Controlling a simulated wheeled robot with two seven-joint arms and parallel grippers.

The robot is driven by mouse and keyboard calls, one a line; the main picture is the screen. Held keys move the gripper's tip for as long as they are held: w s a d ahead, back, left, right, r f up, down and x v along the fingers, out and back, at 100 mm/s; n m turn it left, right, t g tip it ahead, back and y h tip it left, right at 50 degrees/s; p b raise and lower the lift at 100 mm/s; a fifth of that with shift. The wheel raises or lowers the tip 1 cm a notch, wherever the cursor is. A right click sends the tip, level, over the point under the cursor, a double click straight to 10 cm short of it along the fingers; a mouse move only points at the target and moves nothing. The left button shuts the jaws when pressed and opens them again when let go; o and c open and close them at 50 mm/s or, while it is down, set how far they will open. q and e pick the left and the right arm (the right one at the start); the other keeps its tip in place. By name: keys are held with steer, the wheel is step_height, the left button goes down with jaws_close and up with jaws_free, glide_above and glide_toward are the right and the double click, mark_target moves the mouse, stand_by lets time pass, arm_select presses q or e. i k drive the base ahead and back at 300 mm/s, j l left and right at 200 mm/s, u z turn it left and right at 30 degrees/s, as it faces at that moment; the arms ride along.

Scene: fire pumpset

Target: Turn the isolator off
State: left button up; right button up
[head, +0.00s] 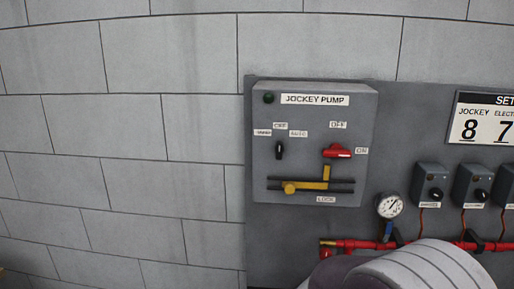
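The grey jockey pump control box (355,108) is on the dark panel in the head view. Its red isolator handle (338,151) lies roughly horizontal, with its right end toward the ON label (361,151). The OFF label (338,125) is above the handle. Below it, a yellow lock piece (310,186) sits on dark horizontal rails, with an upright arm reaching toward the handle. I cannot tell whether they touch. A LOCK label (326,199) is underneath. Neither of my grippers shows.
A black selector knob (279,151) is left of the handle. A pressure gauge (390,206), red pipe (365,244) and small switch boxes (428,184) are at the right. A grey rounded part, perhaps mine, covers the bottom. Bare block wall (130,125) fills the left.

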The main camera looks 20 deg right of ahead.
mark_target(335, 150)
steer(key=z, duration=1.3)
